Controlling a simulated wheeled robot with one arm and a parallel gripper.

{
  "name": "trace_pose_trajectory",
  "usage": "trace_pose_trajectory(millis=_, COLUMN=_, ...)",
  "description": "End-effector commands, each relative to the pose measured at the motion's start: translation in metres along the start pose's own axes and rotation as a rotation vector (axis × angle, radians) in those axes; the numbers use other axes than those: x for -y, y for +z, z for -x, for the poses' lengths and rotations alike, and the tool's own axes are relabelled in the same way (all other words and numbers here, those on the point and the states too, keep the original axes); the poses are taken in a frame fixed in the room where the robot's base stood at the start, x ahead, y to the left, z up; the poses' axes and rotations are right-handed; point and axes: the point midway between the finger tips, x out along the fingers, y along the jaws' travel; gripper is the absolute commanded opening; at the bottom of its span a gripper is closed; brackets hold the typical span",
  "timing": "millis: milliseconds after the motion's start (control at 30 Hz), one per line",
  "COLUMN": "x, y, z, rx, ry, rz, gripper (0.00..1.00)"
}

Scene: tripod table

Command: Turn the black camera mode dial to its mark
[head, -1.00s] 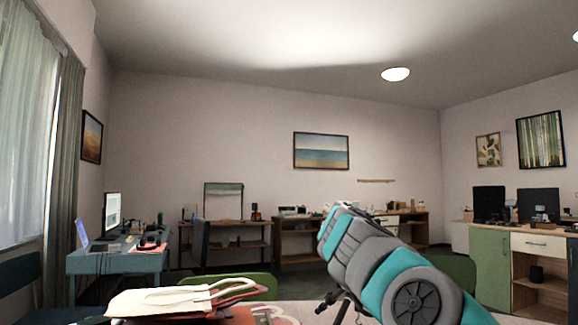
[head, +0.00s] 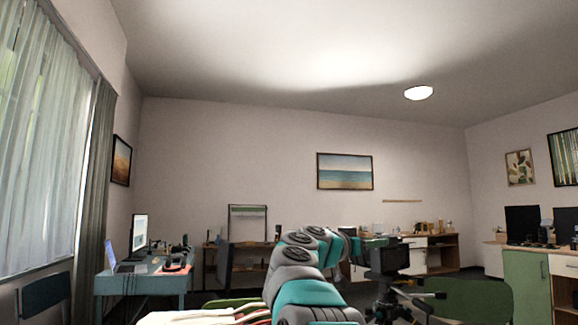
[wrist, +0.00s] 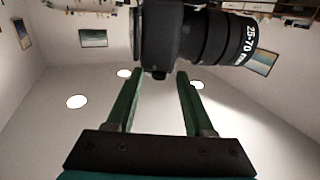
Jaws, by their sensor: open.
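The black camera (head: 389,260) sits on a tripod (head: 390,300) right of the middle in the head view. In the wrist view the camera body (wrist: 160,35) and its lens (wrist: 222,38) fill the top, upside down. A small dark knob (wrist: 158,75), perhaps the mode dial, sticks out from the body towards my gripper. Its mark cannot be made out. My gripper (wrist: 158,73) is open, with its green fingers apart on either side of the knob and their tips close to the camera body. I cannot tell whether they touch it.
A green chair back (head: 465,298) stands right of the tripod. Pale and red flat items (head: 205,315) lie at the bottom edge of the head view. A blue-grey desk (head: 150,280) with a monitor is at the left, and shelves line the back wall.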

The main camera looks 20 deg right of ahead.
Motion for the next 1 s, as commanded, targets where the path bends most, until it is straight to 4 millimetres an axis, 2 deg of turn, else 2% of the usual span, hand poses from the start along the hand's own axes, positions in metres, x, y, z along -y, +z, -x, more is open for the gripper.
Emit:
trace_pose_trajectory(millis=400, x=0.002, y=-0.002, z=0.000, rx=-0.002, ry=0.087, rz=-0.003, gripper=0.53)
trace_pose_trajectory(millis=733, x=0.005, y=-0.002, z=0.036, rx=-0.001, ry=0.085, rz=-0.002, gripper=0.53)
trace_pose_trajectory(millis=1000, x=0.009, y=-0.001, z=0.080, rx=-0.001, ry=0.083, rz=-0.001, gripper=0.53)
